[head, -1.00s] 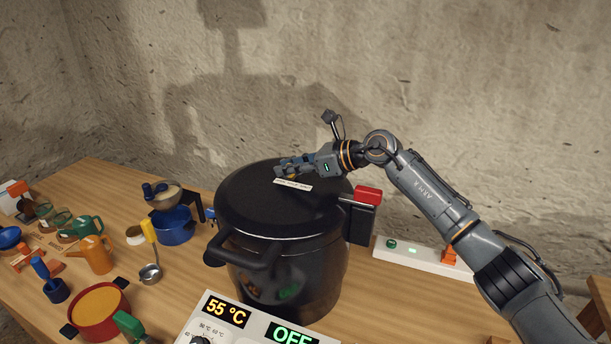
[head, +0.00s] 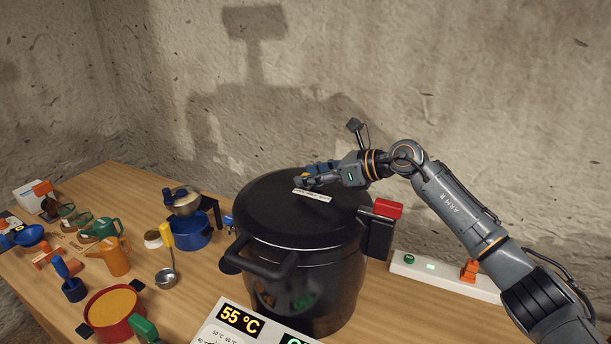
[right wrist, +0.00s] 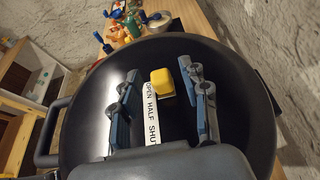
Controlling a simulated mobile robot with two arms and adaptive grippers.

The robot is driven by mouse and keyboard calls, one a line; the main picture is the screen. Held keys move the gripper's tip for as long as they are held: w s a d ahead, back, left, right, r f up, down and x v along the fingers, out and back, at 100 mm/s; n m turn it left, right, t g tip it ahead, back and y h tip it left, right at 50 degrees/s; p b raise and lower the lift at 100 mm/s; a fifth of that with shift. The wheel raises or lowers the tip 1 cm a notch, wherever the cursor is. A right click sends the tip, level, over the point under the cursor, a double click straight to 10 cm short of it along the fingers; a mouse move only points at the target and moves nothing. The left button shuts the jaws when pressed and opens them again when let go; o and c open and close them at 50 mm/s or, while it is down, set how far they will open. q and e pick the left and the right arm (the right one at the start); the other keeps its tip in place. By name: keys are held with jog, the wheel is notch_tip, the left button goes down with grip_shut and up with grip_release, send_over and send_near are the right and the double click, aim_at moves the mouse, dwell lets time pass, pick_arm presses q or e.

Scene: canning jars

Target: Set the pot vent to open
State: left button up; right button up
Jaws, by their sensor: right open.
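A large black pot (head: 300,275) with a dark lid (head: 275,215) stands on the table. A white label (head: 312,195) lies on the lid; in the right wrist view (right wrist: 152,112) it reads OPEN, HALF, SHUT. The yellow vent knob (right wrist: 161,84) stands beside the label, appearing near its OPEN end, though the slanted view leaves its exact setting unclear. My right gripper (head: 312,178) is low over the lid. In the right wrist view its open fingers (right wrist: 163,100) are on either side of the knob, with gaps, the right finger nearer. My left gripper is not in view.
A control panel (head: 215,335) showing 55 °C is in front of the pot. A red-topped black box (head: 378,235) is at the pot's right side, near a white power strip (head: 440,273). Blue pot (head: 190,236), ladle (head: 166,278) and red pot (head: 112,318) crowd the left.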

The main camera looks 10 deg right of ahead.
jog(key=v, duration=1)
jog(key=shift+s+d, duration=0.1)
jog(key=shift+s, duration=0.05)
jog(key=shift+f, duration=0.1)
